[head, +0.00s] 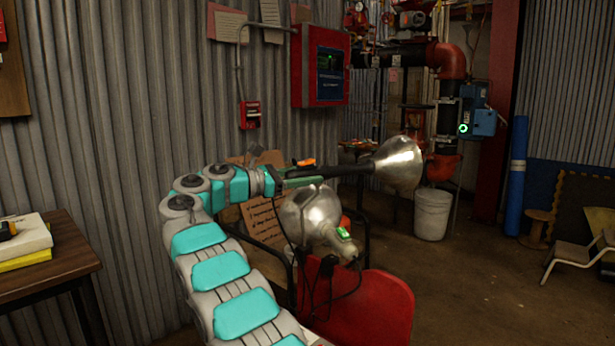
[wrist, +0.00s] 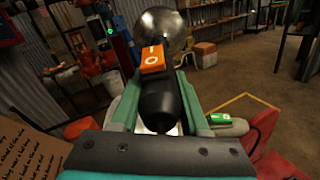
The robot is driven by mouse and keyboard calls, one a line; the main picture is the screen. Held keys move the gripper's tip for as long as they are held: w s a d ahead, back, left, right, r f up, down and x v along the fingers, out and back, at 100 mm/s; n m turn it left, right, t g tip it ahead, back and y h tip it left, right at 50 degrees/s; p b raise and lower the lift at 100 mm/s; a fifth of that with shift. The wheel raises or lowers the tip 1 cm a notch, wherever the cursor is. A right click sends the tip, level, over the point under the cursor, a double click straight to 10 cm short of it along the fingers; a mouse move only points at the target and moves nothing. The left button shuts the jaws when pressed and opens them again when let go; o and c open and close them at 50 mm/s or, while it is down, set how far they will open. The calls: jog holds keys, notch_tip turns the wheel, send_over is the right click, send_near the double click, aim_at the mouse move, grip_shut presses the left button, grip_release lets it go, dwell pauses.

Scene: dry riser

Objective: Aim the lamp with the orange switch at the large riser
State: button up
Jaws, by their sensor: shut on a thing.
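The lamp with the orange switch (head: 398,165) has a black handle and a flared metal shade. My gripper (head: 302,181) is shut on its handle and holds it about level, with the shade toward the right in the head view. In the wrist view my gripper (wrist: 158,100) has a finger on each side of the black handle, and the orange switch (wrist: 152,58) faces up. The large riser (head: 449,105), a thick black and red pipe, stands behind and right of the shade. Whether the shade points at it I cannot tell. The shade hides part of the pipework.
A second lamp with a green switch (head: 318,214) sits just below my gripper, by a red chair (head: 365,308). A cardboard sign (head: 262,218) is behind my arm. A white bucket (head: 433,215) stands under the riser.

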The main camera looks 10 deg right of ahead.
grip_shut()
dwell(0.4)
jog(key=shift+s+d+r+n+t+p, duration=0.1)
jog(key=shift+r+n+t+p, duration=0.25)
jog(key=shift+p, duration=1.15)
jog(key=shift+s+d+f+n+t+y+p, duration=0.2)
jog(key=shift+n+t+p, duration=0.25)
jog(key=shift+t+p, duration=0.35)
jog(key=shift+a+f+n+t+y+p, duration=0.1)
jog(key=shift+n+t+y+p, duration=0.3)
jog(key=shift+p, duration=0.6)
jog(key=shift+s+t, duration=0.1)
jog(key=shift+t, duration=0.35)
jog(key=shift+s+d+f+n+t+y, duration=0.1)
jog(key=shift+s+d+n+t+y, duration=0.05)
jog(key=shift+n+t+y, duration=0.55)
jog(key=shift+s+d+n+t+y, duration=0.15)
jog(key=shift+n+t+y, duration=0.35)
jog(key=shift+n+t, duration=0.3)
jog(key=shift+s+n+t+y+b, duration=0.1)
jog(key=shift+n+t+y+b, duration=0.7)
jog(key=shift+t+y, duration=0.25)
jog(key=shift+t, duration=0.25)
